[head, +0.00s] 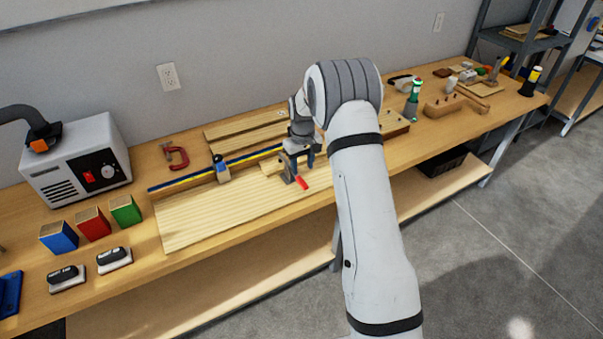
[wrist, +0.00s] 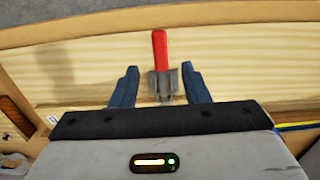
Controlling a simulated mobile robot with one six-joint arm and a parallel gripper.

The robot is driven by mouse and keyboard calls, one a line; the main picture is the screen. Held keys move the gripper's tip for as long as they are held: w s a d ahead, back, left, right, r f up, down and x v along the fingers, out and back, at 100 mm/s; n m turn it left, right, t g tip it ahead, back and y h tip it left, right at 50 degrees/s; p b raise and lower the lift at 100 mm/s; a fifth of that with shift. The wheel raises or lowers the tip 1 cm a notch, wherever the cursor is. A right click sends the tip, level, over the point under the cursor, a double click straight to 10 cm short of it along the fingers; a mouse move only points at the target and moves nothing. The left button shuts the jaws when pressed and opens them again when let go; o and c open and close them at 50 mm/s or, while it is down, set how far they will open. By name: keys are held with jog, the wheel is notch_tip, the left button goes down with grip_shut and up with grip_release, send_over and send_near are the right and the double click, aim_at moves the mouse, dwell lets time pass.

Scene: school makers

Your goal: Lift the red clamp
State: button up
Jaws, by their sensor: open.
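My gripper (head: 298,163) points down over the wooden board on the bench, in the middle of the head view. Its two blue fingers are open in the wrist view (wrist: 160,70). A clamp with a red handle (head: 301,183) and a grey metal body stands on the board right at the gripper. In the wrist view its red handle (wrist: 160,48) extends beyond the fingertips, and its grey body (wrist: 165,82) lies between the fingers, with gaps visible. Its lower part is hidden by my gripper. A separate red C-shaped clamp (head: 179,157) lies farther left near the wall.
The light wooden board (head: 200,220) has clear room left of the gripper. Wood strips (head: 235,131) lie behind. A grey machine (head: 78,160) and colored boxes (head: 93,224) stand left.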

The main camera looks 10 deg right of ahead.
aim_at(302, 182)
notch_tip(302, 182, down, 6)
jog(key=shift+f+p, duration=0.2)
jog(key=shift+p, duration=0.5)
grip_shut()
